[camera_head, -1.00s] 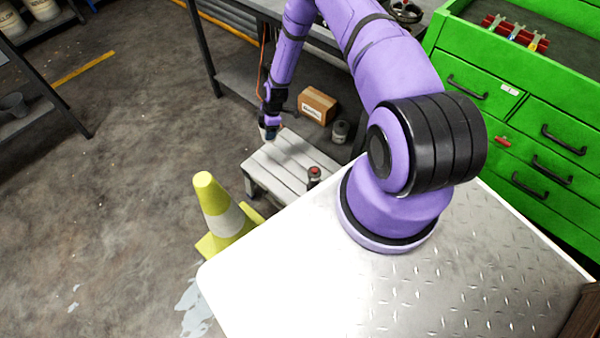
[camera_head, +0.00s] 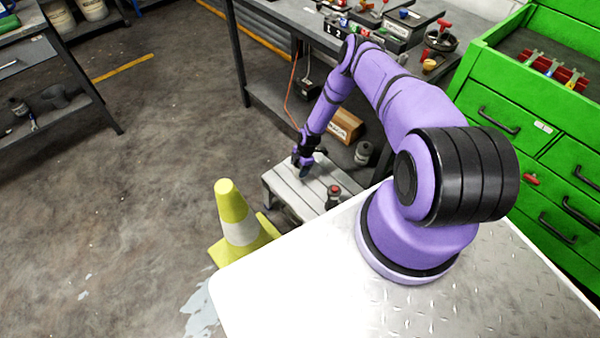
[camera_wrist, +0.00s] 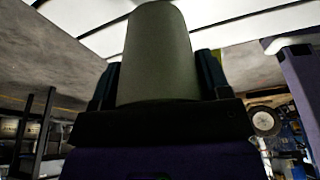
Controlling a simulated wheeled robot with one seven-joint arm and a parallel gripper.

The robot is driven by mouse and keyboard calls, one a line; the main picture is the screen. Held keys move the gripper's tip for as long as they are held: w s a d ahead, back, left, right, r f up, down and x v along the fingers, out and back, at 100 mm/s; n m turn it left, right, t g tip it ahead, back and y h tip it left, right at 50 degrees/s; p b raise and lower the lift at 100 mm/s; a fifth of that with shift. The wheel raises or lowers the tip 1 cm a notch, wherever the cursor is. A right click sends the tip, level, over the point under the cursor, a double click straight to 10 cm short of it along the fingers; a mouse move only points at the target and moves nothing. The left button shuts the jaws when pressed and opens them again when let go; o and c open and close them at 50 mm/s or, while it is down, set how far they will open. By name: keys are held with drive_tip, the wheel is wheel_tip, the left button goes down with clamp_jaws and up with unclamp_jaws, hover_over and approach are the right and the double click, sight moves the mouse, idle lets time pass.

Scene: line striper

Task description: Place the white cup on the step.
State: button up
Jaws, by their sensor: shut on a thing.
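The step (camera_head: 284,190) is a low, pale grey slatted stool on the floor, in the middle of the head view. My gripper (camera_head: 304,170) is over its far part, pointing down. In the wrist view the cup (camera_wrist: 157,55) stands between the two fingers of my gripper (camera_wrist: 158,80), which are shut on it; it looks grey-green in shadow. In the head view the cup is mostly hidden by the gripper, and I cannot tell whether it touches the step.
A dark red-topped object (camera_head: 333,197) stands at the step's near right end. A yellow cone (camera_head: 236,225) is left of it. A grey canister (camera_head: 363,153) and a cardboard box (camera_head: 346,125) lie behind, by the workbench (camera_head: 290,20). Open floor lies left.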

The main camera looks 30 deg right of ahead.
drive_tip(key=shift+f, duration=1.7)
drive_tip(key=shift+f, duration=0.1)
drive_tip(key=o, duration=0.9)
